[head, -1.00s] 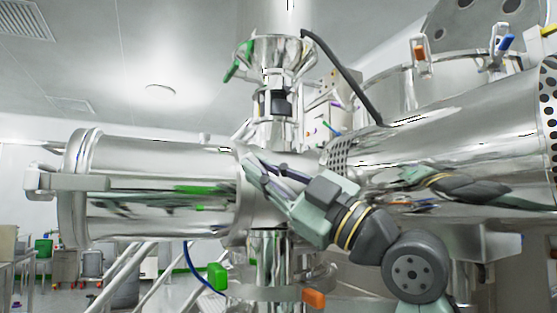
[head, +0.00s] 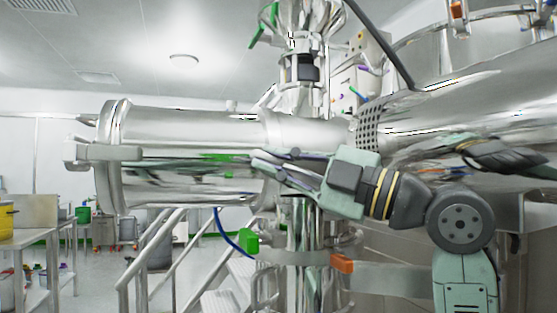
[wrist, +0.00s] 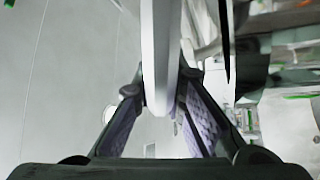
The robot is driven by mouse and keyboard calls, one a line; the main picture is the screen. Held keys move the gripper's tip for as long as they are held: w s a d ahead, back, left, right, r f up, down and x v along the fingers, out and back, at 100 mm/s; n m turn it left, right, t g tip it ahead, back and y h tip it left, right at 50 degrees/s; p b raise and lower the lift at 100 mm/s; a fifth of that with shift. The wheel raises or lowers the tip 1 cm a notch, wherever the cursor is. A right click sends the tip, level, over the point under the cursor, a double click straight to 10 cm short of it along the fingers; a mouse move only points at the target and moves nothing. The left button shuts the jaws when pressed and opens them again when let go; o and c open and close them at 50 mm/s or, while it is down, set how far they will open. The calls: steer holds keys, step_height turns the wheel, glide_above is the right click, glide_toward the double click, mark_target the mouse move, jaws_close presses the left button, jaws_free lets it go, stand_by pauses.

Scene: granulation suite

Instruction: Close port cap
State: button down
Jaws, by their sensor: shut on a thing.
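My gripper (head: 258,161) reaches left across the front of the steel machine in the head view, its fingers close to the right part of a large horizontal steel cylinder (head: 185,135). In the wrist view, my gripper (wrist: 160,103) has its two fingers on either side of a pale, round-edged plate seen nearly edge-on. This plate appears to be the port cap (wrist: 159,50), and my gripper is shut on it. The cap cannot be made out in the head view. The port opening is not clearly seen in either view.
A perforated steel drum (head: 470,120) lies at the right behind my arm. A green-handled valve (head: 250,241) and an orange handle (head: 342,263) sit below the gripper. Stairs with rails (head: 150,260) stand at the lower left. A table with a yellow bucket (head: 7,220) is at the far left.

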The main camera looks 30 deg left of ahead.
steer(key=c, duration=1.6)
jaws_free()
steer(key=shift+c, duration=0.2)
steer(key=v, duration=0.7)
steer(key=shift+d, duration=0.25)
